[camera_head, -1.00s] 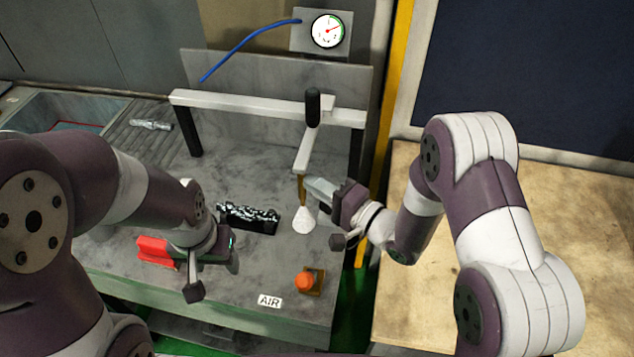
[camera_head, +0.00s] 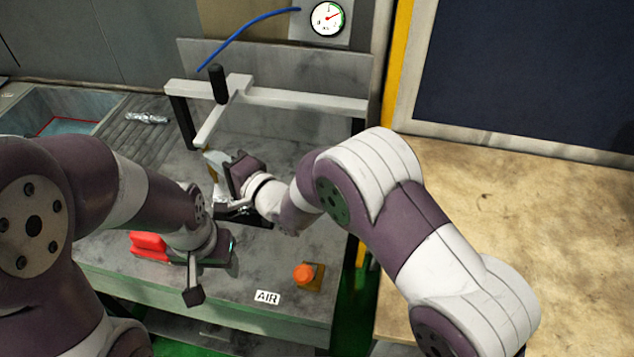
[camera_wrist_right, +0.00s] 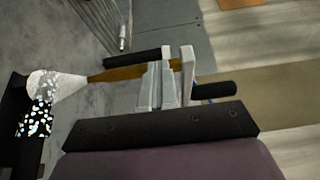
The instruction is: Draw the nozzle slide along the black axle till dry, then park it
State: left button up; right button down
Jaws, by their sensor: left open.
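The nozzle slide (camera_head: 222,110) is a white arm with a black upright handle on a white rail (camera_head: 300,100); it stands near the rail's left end. Its brass nozzle with a white spray cone (camera_wrist_right: 55,85) points at the black axle (camera_wrist_right: 36,118), which carries white droplets. In the head view my right arm hides most of the axle. My right gripper (camera_head: 228,168) is beside the nozzle, its fingers close together and seemingly against the brass tube (camera_wrist_right: 118,74), not around it. My left gripper (camera_head: 205,265) is open, low at the front left.
A red block (camera_head: 150,245) is beside my left gripper. An orange button (camera_head: 303,272) sits near the AIR label (camera_head: 267,297) at the bench front. A pressure gauge (camera_head: 327,18) is at the back. A sink (camera_head: 60,115) lies at the left. The bench's right side is clear.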

pick_arm(q)
notch_tip(320, 180, down, 5)
jog(key=b, duration=0.4)
jog(key=shift+f, duration=0.2)
jog(key=shift+d, duration=0.15)
pick_arm(e)
jog(key=w+a, duration=0.2)
jog(key=a, duration=1)
jog(key=shift+w, duration=0.25)
jog(key=shift+r, duration=0.2)
pick_arm(q)
jog(key=shift+f+b, duration=0.15)
jog(key=shift+b, duration=0.15)
